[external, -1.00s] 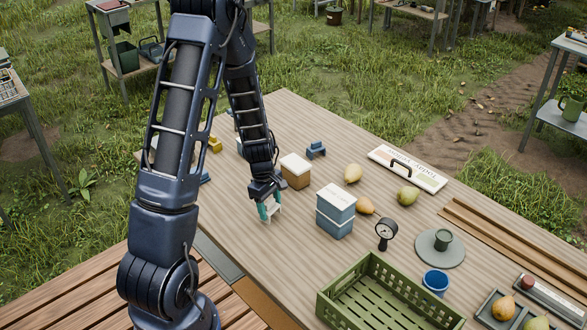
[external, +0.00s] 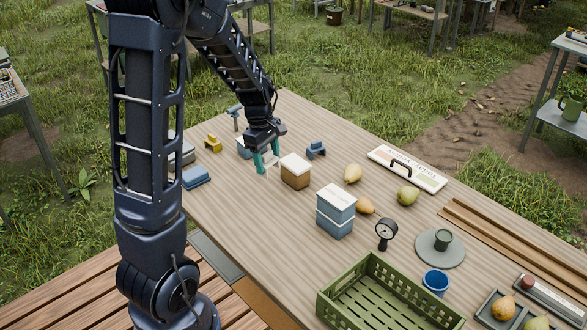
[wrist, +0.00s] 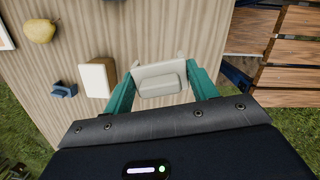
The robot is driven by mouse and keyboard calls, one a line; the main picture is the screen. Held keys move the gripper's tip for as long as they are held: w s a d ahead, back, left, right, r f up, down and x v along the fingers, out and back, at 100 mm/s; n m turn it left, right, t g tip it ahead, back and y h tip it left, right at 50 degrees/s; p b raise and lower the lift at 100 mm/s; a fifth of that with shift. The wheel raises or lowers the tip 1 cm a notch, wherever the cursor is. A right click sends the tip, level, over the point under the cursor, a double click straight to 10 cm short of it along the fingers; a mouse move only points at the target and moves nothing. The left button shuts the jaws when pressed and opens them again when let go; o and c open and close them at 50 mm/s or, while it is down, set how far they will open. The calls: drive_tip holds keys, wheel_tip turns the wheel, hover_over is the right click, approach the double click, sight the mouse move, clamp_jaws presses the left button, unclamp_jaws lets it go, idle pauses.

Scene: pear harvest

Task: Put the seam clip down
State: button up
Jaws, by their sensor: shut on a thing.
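My gripper (external: 267,160) has teal fingers and is over the far left part of the wooden table. It is shut on a small cream-white seam clip (wrist: 160,82), which spans between the two fingers in the wrist view. The clip also shows as a pale piece at the fingertips in the external view (external: 271,166). I cannot tell whether its lower edge touches the tabletop. The brown box with a white lid (external: 295,171) stands close to the right of the gripper, apart from it.
A blue clip-like piece (external: 316,149), a yellow one (external: 213,143) and a blue stack (external: 196,178) lie around the gripper. A blue-grey box (external: 336,212), pears (external: 353,173) and a green crate (external: 375,300) are farther right. Bare tabletop (external: 245,215) lies in front.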

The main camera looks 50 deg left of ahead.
drive_tip(key=shift+w+a+r, duration=0.1)
drive_tip(key=shift+w+r, duration=0.15)
drive_tip(key=shift+r, duration=0.15)
drive_tip(key=w+a+r+m, duration=0.1)
drive_tip(key=w+a+r, duration=0.3)
drive_tip(key=w, duration=0.5)
drive_tip(key=w+a+r+m, duration=0.2)
drive_tip(key=w+a+r, duration=0.25)
drive_tip(key=w, duration=0.35)
hover_over(297, 163)
drive_tip(key=f, duration=1.9)
drive_tip(key=shift+a+f, duration=0.35)
drive_tip(key=shift+f, duration=0.1)
drive_tip(key=o, duration=0.9)
drive_tip(key=shift+o, duration=0.2)
